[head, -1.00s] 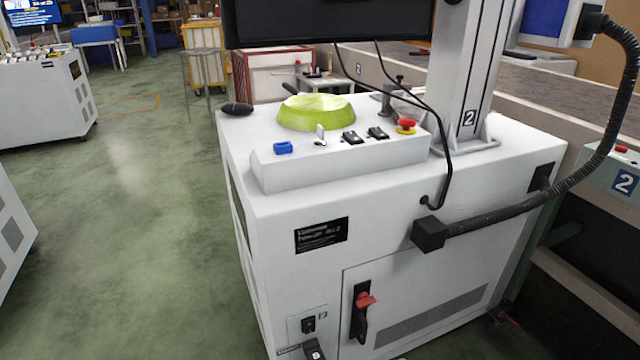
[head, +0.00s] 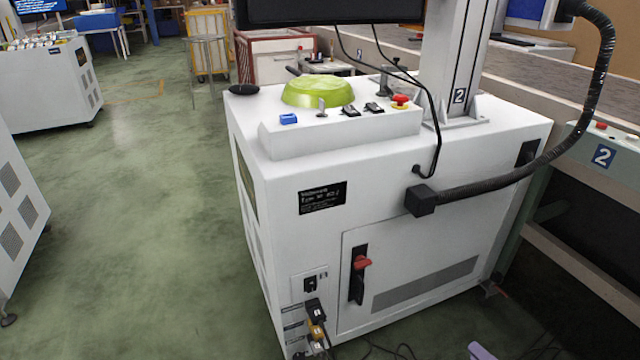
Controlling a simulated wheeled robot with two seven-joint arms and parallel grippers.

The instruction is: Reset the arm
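A small pale piece at the bottom edge, right of centre, may be the tip of my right gripper (head: 480,352); it is cut off by the frame, and its fingers cannot be made out. My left gripper is not in view. A yellow-green pan (head: 318,92) sits on top of the white machine cabinet (head: 390,185), apart from any gripper. It looks upside down, with a dark handle pointing to the back left.
A raised panel on the cabinet carries a blue block (head: 288,119), black switches and a red stop button (head: 400,101). A post and a black hose (head: 500,185) stand at right. A conveyor (head: 600,105) runs behind. Open green floor (head: 140,220) lies left.

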